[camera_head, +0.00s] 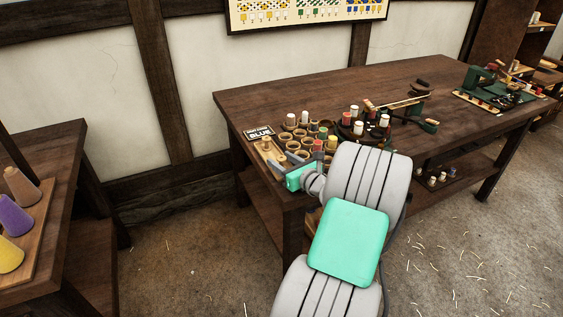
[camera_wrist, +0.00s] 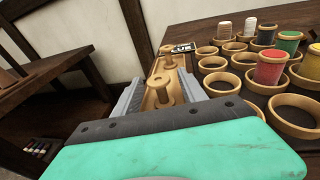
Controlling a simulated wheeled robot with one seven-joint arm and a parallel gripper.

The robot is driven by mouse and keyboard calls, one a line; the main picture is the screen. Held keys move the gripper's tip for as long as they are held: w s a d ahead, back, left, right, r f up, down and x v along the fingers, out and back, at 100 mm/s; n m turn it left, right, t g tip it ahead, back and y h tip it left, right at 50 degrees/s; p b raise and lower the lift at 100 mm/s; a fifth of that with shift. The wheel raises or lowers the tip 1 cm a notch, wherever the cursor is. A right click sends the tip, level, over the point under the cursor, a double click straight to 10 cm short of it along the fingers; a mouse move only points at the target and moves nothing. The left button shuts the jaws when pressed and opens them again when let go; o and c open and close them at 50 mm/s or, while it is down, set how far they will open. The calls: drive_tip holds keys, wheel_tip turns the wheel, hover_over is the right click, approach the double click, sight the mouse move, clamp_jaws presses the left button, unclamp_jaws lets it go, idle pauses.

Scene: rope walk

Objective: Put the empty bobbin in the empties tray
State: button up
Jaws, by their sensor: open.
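My gripper (camera_wrist: 161,76) is open, its two grey fingers on either side of a bare wooden bobbin (camera_wrist: 160,88). I see no finger clearly pressing on it. The bobbin appears to lie in a narrow light-wood tray (camera_wrist: 151,99). A second bare bobbin (camera_wrist: 168,61) is farther along the same tray, beyond the fingertips. In the head view my gripper (camera_head: 284,166) is at the near left corner of the bench, over the near end of the tray (camera_head: 272,155). The near bobbin is hidden there.
Round wooden cups (camera_wrist: 222,83) stand right of the tray, several holding coloured spools such as a red one (camera_wrist: 270,68). A lettered card (camera_head: 260,131) is behind the tray. A side table (camera_head: 45,190) holds yarn cones at left.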

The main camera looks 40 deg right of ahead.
drive_tip(key=p+v, duration=0.1)
drive_tip(key=v, duration=1.1)
drive_tip(key=w+a+f+n+g+y, duration=0.3)
drive_tip(key=a+n+g, duration=0.1)
drive_tip(key=a+n, duration=0.65)
drive_tip(key=w+a+f+n+g+y, duration=0.2)
drive_tip(key=w+a+f+n+g, duration=0.15)
drive_tip(key=a+n, duration=0.7)
drive_tip(key=s+a+r+n+g+h, duration=0.2)
drive_tip(key=s+a+n+g, duration=0.4)
drive_tip(key=s+a+n, duration=0.6)
drive_tip(key=a+n+h, duration=0.1)
drive_tip(key=n, duration=0.3)
drive_tip(key=shift+s+n, duration=0.3)
drive_tip(key=shift+s, duration=0.1)
drive_tip(key=shift+r, duration=0.1)
